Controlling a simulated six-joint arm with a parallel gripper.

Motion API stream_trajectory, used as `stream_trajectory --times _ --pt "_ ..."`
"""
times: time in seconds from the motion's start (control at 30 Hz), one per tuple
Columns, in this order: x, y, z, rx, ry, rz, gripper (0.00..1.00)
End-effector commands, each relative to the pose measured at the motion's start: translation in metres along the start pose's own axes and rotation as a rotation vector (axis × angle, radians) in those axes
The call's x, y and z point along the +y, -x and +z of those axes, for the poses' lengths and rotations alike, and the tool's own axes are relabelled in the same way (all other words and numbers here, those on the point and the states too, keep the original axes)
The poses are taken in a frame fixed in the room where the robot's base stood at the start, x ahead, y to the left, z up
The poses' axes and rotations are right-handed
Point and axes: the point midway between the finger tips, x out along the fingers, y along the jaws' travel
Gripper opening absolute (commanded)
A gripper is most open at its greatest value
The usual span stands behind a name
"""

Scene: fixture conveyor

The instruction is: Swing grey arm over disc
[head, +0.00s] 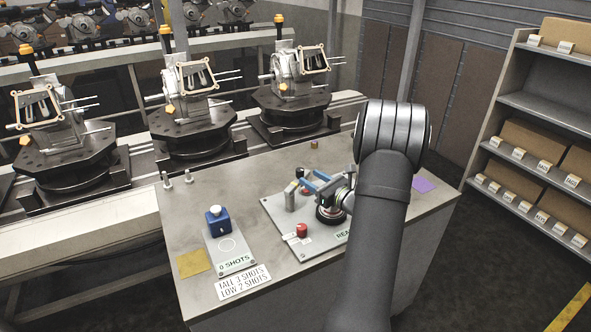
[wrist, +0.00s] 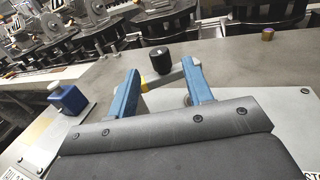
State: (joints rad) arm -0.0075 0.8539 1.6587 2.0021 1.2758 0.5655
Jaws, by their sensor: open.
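My gripper (head: 306,181) is low over the grey panel on the table, its two blue fingers apart. In the wrist view my gripper (wrist: 159,72) is open, and a grey bar (wrist: 172,75) that looks like the grey arm spans the gap between the fingers. A yellow part (wrist: 146,84) is at the bar's left end, beside the left finger. A black knob (wrist: 160,59) rises just beyond the bar. Contact between fingers and bar cannot be told. The disc cannot be made out clearly; my wrist and fingers hide part of the panel.
A red button (head: 302,230) is at the panel's front. A blue box with a white top (head: 217,219) stands on a plate at left, near a yellow square (head: 193,263). A purple square (head: 424,184) is at right. Machine fixtures (head: 185,105) line the conveyor behind the table.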

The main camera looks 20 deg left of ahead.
Motion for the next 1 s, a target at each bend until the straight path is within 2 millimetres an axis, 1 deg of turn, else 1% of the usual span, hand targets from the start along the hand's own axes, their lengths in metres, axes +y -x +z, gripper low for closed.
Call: stream_trajectory --times 0.03,0.1,0.2,0.33,0.53,0.8,0.83,0.97,1.0 --pt "0.001 -0.013 0.000 -0.001 0.001 0.005 0.46" --pt "0.002 -0.028 0.000 0.000 0.001 0.004 0.46" --pt "0.001 -0.047 -0.001 0.000 0.002 0.004 0.46" --pt "0.001 -0.066 0.000 0.000 0.002 0.003 0.46" --pt "0.000 -0.080 0.000 0.000 0.001 0.001 0.46" --pt "0.000 -0.082 0.000 0.000 0.001 0.001 0.46" --pt "0.000 -0.082 0.000 0.000 0.001 0.001 0.44" --pt "0.000 -0.082 0.000 0.000 0.002 0.001 0.19" --pt "0.000 -0.082 0.000 0.000 0.002 0.001 0.11"
